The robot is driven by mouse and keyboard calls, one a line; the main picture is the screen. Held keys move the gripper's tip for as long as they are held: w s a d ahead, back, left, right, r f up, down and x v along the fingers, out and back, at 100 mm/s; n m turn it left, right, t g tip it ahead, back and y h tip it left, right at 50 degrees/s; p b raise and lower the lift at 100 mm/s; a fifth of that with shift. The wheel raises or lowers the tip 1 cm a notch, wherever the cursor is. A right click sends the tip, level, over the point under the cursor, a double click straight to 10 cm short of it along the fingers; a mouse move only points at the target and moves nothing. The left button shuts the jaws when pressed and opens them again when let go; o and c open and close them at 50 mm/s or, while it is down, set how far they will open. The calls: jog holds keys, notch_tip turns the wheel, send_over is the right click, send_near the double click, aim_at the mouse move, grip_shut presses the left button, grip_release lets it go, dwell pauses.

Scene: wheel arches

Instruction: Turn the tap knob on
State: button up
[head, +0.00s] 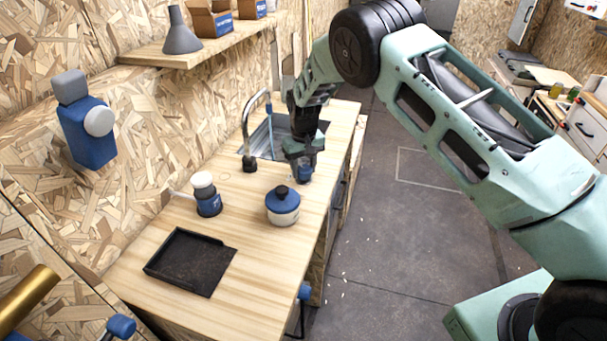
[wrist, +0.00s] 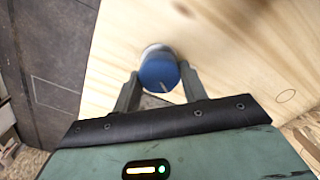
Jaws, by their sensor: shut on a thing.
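The tap knob is a round blue knob (wrist: 158,72) with a pale mark on its top, standing on the wooden counter in the wrist view. My gripper (wrist: 158,92) has one finger on each side of it and is shut on it. In the head view, my gripper (head: 302,165) points down at the counter near the sink's front corner, and the blue knob (head: 305,174) shows partly below the fingers. The grey curved tap (head: 246,125) stands at the left side of the sink (head: 262,142). I cannot make out any water flow.
A shelf (head: 160,50) holds a grey funnel and boxes. The floor (head: 385,240) at the right is mostly clear.

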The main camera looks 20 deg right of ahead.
aim_at(305, 168)
jog(key=m+b, duration=0.2)
jog(key=m, duration=0.3)
jog(key=shift+m+b, duration=0.3)
jog(key=m+b, duration=0.1)
jog(key=m, duration=0.4)
jog(key=shift+d, duration=0.15)
jog(key=shift+m, duration=0.4)
jog(key=o, duration=1)
jog(key=shift+c, duration=0.2)
notch_tip(305, 168, up, 18)
jog(key=b, duration=0.3)
jog(key=shift+f, duration=0.25)
